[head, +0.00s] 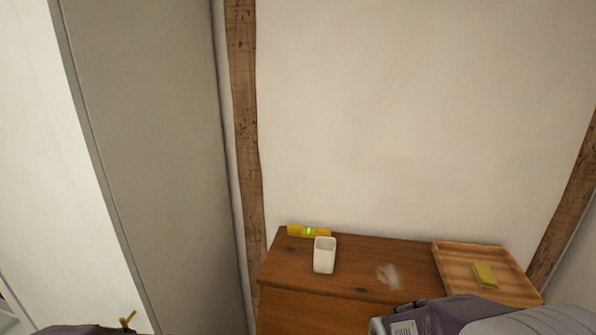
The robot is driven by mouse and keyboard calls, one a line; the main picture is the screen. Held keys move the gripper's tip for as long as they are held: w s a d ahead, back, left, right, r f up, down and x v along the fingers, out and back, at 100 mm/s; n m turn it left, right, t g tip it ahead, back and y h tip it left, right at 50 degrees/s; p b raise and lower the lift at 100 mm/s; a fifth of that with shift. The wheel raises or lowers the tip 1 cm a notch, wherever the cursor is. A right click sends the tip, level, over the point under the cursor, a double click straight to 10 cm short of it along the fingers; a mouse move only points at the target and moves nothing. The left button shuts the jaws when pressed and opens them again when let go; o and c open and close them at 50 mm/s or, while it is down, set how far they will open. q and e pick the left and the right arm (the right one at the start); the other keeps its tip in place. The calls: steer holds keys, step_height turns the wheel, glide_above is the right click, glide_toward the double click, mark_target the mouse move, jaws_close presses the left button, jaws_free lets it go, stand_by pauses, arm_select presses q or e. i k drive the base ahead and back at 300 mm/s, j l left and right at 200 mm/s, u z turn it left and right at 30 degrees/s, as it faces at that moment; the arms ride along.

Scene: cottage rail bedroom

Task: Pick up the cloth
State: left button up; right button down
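A small folded yellow piece (485,275), which looks like the cloth, lies flat on a wooden tray (451,270) at the right of the dresser top. It is too small to be sure of its fabric. My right arm comes in at the lower right, in front of the dresser and below the tray, and hides part of the tray's near edge. A bit of my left arm shows at the bottom left, far from the dresser. The fingers of neither gripper can be seen.
The brown wooden dresser (340,283) stands against a white wall. A pale smudge (388,276) marks the clear middle. A tall grey panel (150,150) stands left.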

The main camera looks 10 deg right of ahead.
mark_target(485, 277)
steer(key=z, duration=1.65)
